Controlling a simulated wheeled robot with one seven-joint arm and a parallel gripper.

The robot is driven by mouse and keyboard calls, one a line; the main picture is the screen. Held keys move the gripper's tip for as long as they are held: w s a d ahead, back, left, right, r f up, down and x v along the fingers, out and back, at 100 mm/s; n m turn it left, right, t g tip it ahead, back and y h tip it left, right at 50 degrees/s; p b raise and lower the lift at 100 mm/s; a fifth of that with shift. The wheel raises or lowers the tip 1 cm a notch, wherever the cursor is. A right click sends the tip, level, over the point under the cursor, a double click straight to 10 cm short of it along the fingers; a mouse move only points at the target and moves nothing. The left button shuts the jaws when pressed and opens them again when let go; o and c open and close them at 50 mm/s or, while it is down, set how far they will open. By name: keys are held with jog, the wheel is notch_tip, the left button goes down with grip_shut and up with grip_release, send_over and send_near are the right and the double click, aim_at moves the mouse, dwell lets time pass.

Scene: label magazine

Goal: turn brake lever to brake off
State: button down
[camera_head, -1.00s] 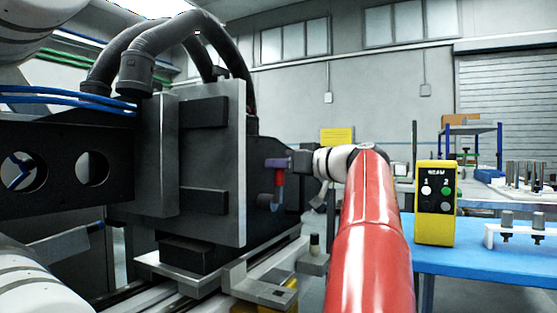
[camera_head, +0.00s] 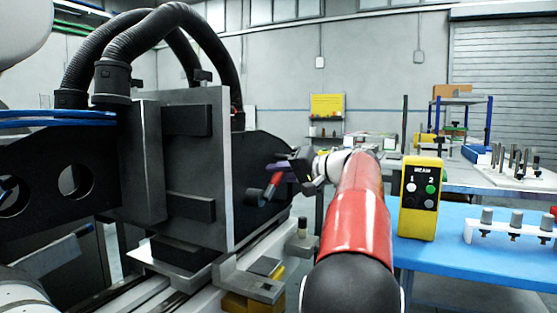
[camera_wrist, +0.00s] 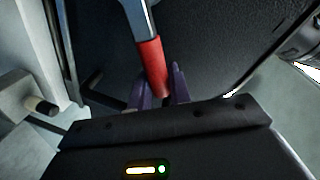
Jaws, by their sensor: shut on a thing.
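The brake lever has a grey arm and a red grip (camera_head: 274,184). It sits on the side of the dark machine (camera_head: 258,150) and slants from lower left to upper right in the head view. In the wrist view the red grip (camera_wrist: 152,66) comes down between the two purple fingers. My gripper (camera_head: 284,168) is shut on the end of the red grip; it also shows in the wrist view (camera_wrist: 160,88). The fingertips hide part of the grip's end. No brake on or off marking is readable.
A yellow control box (camera_head: 420,196) with buttons stands on a blue table (camera_head: 450,225) at the right. A grey bracket (camera_head: 250,280) and a rail lie below the machine. Black hoses (camera_head: 150,45) arch above it. A small shelf and yellow sign (camera_head: 327,105) are on the back wall.

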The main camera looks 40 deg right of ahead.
jog(key=shift+w+d+f+m+y+p, duration=0.1)
jog(key=shift+d+f+m+y+p, duration=0.3)
jog(key=shift+f+m, duration=0.35)
jog(key=c, duration=1.3)
grip_release()
jog(key=shift+c, duration=0.2)
jog(key=v, duration=0.7)
jog(key=shift+s+r, duration=0.3)
jog(key=shift+s, duration=0.05)
jog(key=shift+d, duration=0.1)
